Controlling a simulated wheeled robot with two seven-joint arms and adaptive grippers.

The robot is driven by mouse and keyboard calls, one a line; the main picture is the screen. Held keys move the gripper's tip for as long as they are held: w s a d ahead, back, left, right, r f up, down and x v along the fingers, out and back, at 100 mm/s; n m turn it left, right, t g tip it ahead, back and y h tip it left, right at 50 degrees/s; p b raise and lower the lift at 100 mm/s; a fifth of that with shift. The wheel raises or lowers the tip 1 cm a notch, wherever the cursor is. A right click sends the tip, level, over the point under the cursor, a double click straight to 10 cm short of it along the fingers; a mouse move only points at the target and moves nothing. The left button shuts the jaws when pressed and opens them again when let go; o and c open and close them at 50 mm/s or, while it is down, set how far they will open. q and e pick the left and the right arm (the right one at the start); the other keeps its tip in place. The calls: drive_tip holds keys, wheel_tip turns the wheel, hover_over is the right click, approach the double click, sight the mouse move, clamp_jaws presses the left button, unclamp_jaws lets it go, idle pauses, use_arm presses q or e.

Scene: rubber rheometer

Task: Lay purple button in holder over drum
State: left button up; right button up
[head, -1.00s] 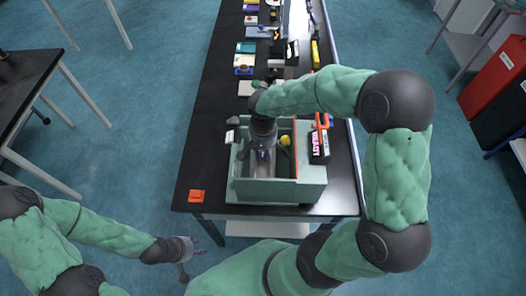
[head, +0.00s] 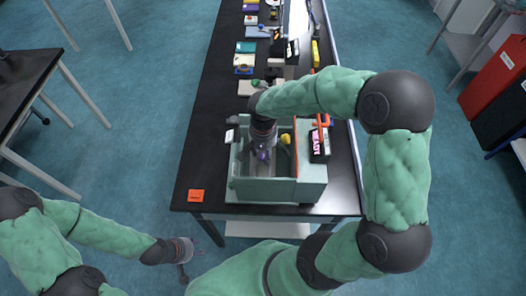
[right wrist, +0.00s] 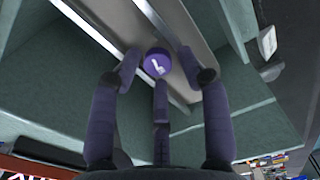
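The purple button (right wrist: 157,63), round with a white mark, sits between the three fingertips of my right gripper (right wrist: 158,72). The fingers curve in around it; I cannot tell whether they press on it. In the head view my right gripper (head: 263,153) reaches down inside the open pale green machine box (head: 270,190). A long grey metal piece (right wrist: 200,30) lies behind the button in the right wrist view; I cannot tell whether the button touches it, nor tell holder and drum apart. My left gripper (head: 192,260) is open and empty, left of the table's front end.
The box walls stand close around my right gripper. A yellow part (head: 285,139) is inside the box. A black display (head: 319,144) stands at its right. Several small objects line the black table (head: 212,130) further back.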

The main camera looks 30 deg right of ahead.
sight(263, 156)
drive_tip(key=shift+s+a+f, duration=0.1)
drive_tip(key=shift+s, duration=0.05)
drive_tip(key=shift+r+p, duration=0.3)
drive_tip(key=shift+p, duration=0.1)
wheel_tip(263, 156, up, 13)
drive_tip(key=p, duration=0.2)
drive_tip(key=shift+f, duration=0.15)
